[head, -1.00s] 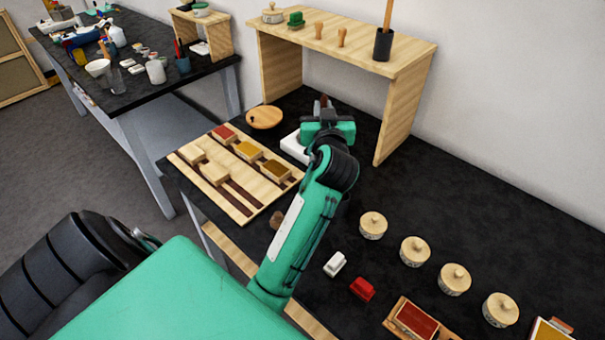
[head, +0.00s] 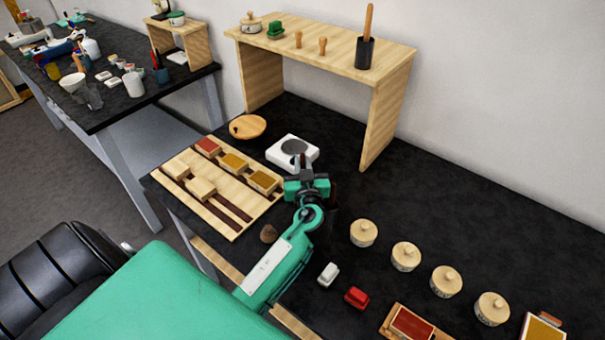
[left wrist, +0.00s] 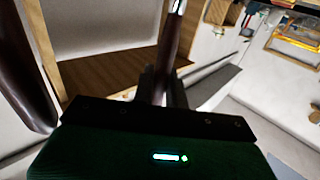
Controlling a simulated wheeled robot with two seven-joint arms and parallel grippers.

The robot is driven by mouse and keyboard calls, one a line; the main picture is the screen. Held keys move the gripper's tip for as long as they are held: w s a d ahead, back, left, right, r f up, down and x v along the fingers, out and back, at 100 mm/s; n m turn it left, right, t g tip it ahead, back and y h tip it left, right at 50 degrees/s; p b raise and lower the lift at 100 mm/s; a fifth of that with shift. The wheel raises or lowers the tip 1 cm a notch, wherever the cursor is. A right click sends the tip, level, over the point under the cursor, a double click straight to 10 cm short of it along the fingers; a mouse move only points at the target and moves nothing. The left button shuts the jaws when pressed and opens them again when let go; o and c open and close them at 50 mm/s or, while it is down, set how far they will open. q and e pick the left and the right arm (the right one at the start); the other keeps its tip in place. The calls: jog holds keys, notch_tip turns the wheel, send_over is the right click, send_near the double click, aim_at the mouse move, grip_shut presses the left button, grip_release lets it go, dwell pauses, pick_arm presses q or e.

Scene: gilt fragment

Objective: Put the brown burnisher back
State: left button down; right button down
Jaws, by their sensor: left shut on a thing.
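My left gripper (head: 307,182) is shut on the brown burnisher, above the black bench just in front of the white scale. The burnisher (head: 302,161) shows in the head view only as a short dark piece above the jaws. In the left wrist view the burnisher (left wrist: 175,42) is a dark brown handle with a shiny metal part at the top; its lower end is hidden by the gripper. My right gripper is not in view.
A wooden board (head: 222,219) with dark slots and several blocks lies left of the gripper. The white scale (head: 282,151) and a round wooden disc (head: 258,122) lie behind. A wooden shelf (head: 338,52) stands at the back. Several lidded pots (head: 364,232) stand to the right.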

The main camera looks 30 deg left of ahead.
pick_arm(q)
jog(key=shift+f, duration=0.3)
notch_tip(320, 180, down, 2)
jog(key=shift+f, duration=0.2)
jog(key=shift+f+p, duration=0.3)
jog(key=shift+f, duration=0.25)
jog(key=shift+f+b, duration=0.15)
jog(key=shift+b, duration=0.15)
jog(key=c, duration=1.4)
grip_release()
jog(key=shift+c, duration=0.2)
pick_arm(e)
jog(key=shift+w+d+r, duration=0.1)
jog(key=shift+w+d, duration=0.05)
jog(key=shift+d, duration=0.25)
